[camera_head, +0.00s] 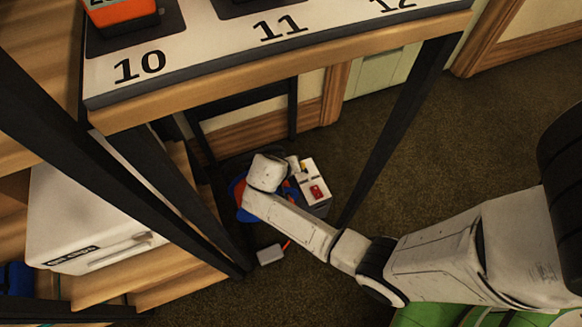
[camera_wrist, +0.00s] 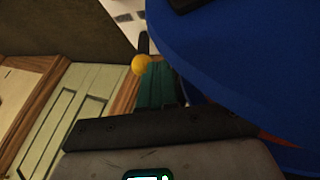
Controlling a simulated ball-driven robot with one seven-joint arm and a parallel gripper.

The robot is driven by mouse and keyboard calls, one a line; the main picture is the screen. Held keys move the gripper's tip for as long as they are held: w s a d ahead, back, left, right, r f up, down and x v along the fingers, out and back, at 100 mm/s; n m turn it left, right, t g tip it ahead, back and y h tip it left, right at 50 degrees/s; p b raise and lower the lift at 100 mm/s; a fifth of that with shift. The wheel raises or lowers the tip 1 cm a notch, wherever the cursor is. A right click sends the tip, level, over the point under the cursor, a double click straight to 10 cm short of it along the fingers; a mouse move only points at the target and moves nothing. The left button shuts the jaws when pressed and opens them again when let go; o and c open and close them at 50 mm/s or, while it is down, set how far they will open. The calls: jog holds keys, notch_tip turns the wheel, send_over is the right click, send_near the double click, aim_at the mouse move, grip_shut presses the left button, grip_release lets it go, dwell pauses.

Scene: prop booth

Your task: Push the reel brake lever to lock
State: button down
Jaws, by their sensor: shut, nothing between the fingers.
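The cord reel (camera_head: 240,197), blue with red, is on the floor under the table, partly hidden by my arm. In the wrist view its big blue disc (camera_wrist: 240,60) fills the upper right. The brake lever appears there as a round yellow knob (camera_wrist: 141,64) on a dark stem, left of the disc. My gripper (camera_wrist: 157,68) is shut and empty, its dark green fingers pointing up the picture, tips close beside the knob; I cannot tell whether they touch.
A white-topped box (camera_head: 313,181) with a red switch is right of the reel. A white case (camera_head: 85,220) is on a shelf at left. Carpet (camera_head: 480,130) is clear at right.

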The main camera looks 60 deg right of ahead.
aim_at(306, 169)
jog(key=shift+r, duration=0.15)
jog(key=shift+s+d+r+y+p, duration=0.1)
jog(key=shift+s+d+y+p, duration=0.15)
jog(key=shift+p, duration=0.4)
jog(key=shift+r+t+y+p, duration=0.15)
jog(key=shift+t+y+p, duration=0.15)
jog(key=shift+p, duration=0.1)
jog(key=shift+s+d+r+y+p, duration=0.15)
jog(key=shift+d+r+y+p, duration=0.15)
jog(key=shift+p, duration=0.45)
jog(key=s+d+r+t+y+p, duration=0.1)
jog(key=p, duration=0.2)
jog(key=shift+d+m, duration=0.2)
jog(key=shift+m, duration=0.2)
jog(key=d+y+p, duration=0.1)
jog(key=s+t+y+p, duration=0.1)
jog(key=p, duration=0.1)
jog(key=shift+d, duration=0.35)
jog(key=shift+f+t+y, duration=0.2)
jog(key=shift+t+y, duration=0.05)
jog(key=shift+t, duration=0.05)
